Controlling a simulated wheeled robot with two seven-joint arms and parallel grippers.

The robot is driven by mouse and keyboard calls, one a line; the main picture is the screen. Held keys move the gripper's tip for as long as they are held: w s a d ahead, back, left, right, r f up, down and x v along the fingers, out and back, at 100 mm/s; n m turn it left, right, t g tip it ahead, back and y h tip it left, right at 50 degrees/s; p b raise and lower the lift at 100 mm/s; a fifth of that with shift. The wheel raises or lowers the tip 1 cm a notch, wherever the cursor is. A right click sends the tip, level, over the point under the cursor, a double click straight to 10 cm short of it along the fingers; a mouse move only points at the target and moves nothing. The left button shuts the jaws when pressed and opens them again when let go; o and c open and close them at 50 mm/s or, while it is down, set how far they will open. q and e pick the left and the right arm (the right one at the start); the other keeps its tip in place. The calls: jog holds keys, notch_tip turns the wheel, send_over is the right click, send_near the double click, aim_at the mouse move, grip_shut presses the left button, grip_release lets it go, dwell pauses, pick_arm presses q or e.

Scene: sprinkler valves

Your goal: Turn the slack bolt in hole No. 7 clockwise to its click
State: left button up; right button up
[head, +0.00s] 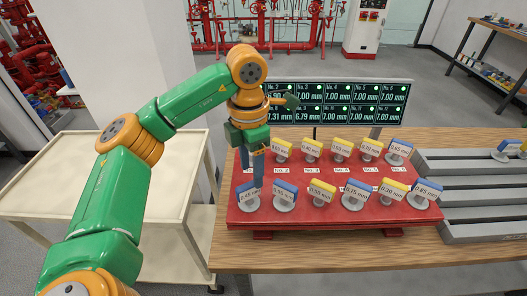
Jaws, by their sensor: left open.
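A red board (330,217) lies on the wooden table and carries two rows of round grey bases with blue and yellow tags marked in mm. White number labels such as No. 4 (341,171) run between the rows. I cannot make out a No. 7 label or any bolt. My left gripper (252,180) points down over the board's left end, open, with its fingers above and behind the front-left blue tag (249,195), marked about 0.45 mm. Contact cannot be told. My left arm and gripper hide part of the board's back-left corner. My right gripper is not in view.
A dark screen (345,104) behind the board shows mm readings, mostly 7.00; some differ, such as 7.31 and 6.79. A grey slotted rack (475,190) with more tags stands at right. A cream cart (125,175) stands left. The table front (370,255) is clear.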

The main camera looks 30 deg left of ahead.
aim_at(245, 188)
pick_arm(q)
jog(key=s+f, duration=0.1)
jog(key=f, duration=0.1)
jog(key=s+f, duration=0.1)
jog(key=f, duration=0.1)
jog(key=shift+s+p, duration=0.3)
jog(key=shift+w+f, duration=0.35)
jog(key=shift+f, duration=0.55)
jog(key=shift+w+f, duration=0.2)
jog(key=shift+s+r, duration=0.1)
jog(key=shift+s, duration=0.1)
grip_shut()
jog(key=c, duration=0.9)
grip_release()
grip_shut()
jog(key=m, duration=0.3)
jog(key=shift+d+m+b, duration=0.1)
jog(key=shift+m+b, duration=0.2)
jog(key=shift+m, duration=0.9)
jog(key=m, duration=0.3)
jog(key=shift+b, duration=0.3)
jog(key=shift+m, duration=1.5)
jog(key=shift+o, duration=2.3)
grip_release()
jog(key=shift+m, duration=0.6)
jog(key=o, duration=0.4)
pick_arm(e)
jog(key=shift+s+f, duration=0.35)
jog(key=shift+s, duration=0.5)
